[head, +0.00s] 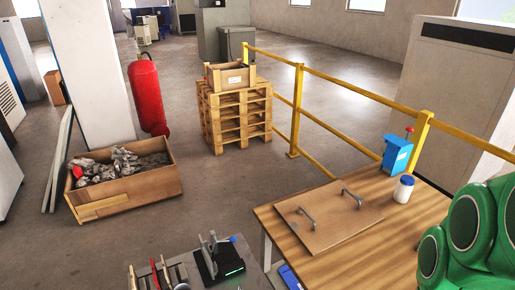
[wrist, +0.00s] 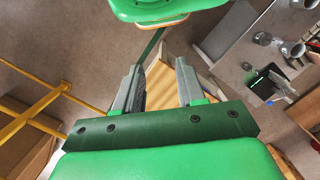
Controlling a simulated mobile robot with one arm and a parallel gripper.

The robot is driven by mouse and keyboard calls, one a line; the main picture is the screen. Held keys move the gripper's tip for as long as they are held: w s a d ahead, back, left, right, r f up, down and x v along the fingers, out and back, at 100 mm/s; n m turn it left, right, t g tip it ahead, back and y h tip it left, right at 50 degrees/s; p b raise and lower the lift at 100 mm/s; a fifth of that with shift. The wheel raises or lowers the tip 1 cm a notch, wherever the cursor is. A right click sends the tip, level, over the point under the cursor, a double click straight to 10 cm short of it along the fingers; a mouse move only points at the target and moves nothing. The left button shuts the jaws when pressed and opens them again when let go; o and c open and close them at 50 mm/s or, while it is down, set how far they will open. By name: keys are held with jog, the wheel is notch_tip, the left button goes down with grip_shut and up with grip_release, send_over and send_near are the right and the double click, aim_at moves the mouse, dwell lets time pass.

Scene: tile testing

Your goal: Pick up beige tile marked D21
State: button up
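No beige tile and no D21 marking can be made out in either view. My gripper (wrist: 159,66) shows in the wrist view with its two grey fingers apart and nothing between them. A strip of striped wooden surface shows below and beyond the fingers. In the head view only green links of my arm show at the right edge, and the gripper is out of sight there.
A wooden table (head: 400,222) carries a board with two handles (head: 325,218), a blue device (head: 396,154) and a white jar (head: 404,188). A yellow railing (head: 350,88) runs behind it. A wooden crate (head: 231,78) sits on stacked pallets (head: 236,118). A rubble box (head: 125,198) stands left.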

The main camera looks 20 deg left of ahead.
jog(key=w+a+f+n+t+y, duration=0.15)
jog(key=w+a+f, duration=0.25)
jog(key=w+a, duration=0.75)
jog(key=w+a+f+n+t+y, duration=0.1)
jog(key=w+a+f+n+t, duration=0.3)
jog(key=w+a, duration=0.8)
jog(key=w+a+f+t+y, duration=0.1)
jog(key=a+f, duration=0.4)
jog(key=a, duration=0.6)
jog(key=w+a+f+y, duration=0.1)
jog(key=a+f, duration=0.4)
jog(key=a, duration=0.6)
jog(key=n+t+y, duration=0.4)
jog(key=t+y, duration=0.1)
send_near(132, 278)
jog(key=w+a, duration=0.2)
jog(key=shift+m, duration=0.25)
jog(key=shift+f+x, duration=0.2)
jog(key=shift+x, duration=1.15)
jog(key=shift+f+x, duration=0.15)
jog(key=shift+x, duration=1.2)
jog(key=shift+f+x, duration=0.2)
jog(key=shift+x, duration=1.15)
jog(key=shift+s+d, duration=0.15)
